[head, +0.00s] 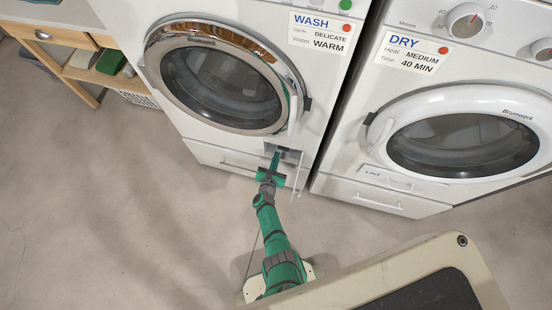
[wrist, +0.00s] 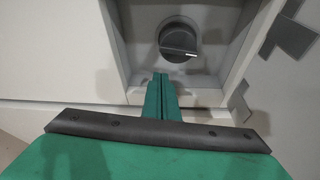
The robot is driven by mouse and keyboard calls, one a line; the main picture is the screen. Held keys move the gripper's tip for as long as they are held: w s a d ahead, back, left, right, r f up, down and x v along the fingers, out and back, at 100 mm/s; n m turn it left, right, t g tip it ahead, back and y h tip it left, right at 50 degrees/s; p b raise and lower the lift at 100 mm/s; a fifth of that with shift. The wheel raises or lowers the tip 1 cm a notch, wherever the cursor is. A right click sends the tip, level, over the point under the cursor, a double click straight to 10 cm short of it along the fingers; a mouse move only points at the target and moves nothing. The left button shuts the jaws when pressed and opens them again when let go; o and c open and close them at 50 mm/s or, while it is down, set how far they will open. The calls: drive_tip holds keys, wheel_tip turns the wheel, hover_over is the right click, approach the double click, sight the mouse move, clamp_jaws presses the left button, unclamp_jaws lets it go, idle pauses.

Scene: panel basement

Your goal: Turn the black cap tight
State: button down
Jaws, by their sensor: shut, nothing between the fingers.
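The black cap (wrist: 178,38) is a round knob with a raised grip bar across it. It sits in a square recess (wrist: 215,98) low on the front of the washer (head: 220,85). In the wrist view my gripper (wrist: 161,76) is shut and empty, its green fingertips just below the cap in the picture, with a small gap visible between them. In the head view my gripper (head: 276,154) reaches the recess at the washer's lower right and hides the cap. How tight the cap is cannot be told.
An open flap (head: 299,184) stands at the recess's right side. The dryer (head: 450,140) stands close on the right, with a narrow gap between the machines. A wooden shelf unit (head: 85,62) is at the far left. The floor (head: 110,210) in front is clear.

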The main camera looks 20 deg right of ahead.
drive_tip(key=shift+s+d+r, duration=0.1)
drive_tip(key=shift+d+r, duration=0.05)
drive_tip(key=shift+r, duration=0.65)
drive_tip(key=shift+s+d+r, duration=0.1)
drive_tip(key=shift+r, duration=0.65)
drive_tip(key=shift+w, duration=0.15)
drive_tip(key=shift+a+m, duration=0.1)
drive_tip(key=shift+m, duration=0.2)
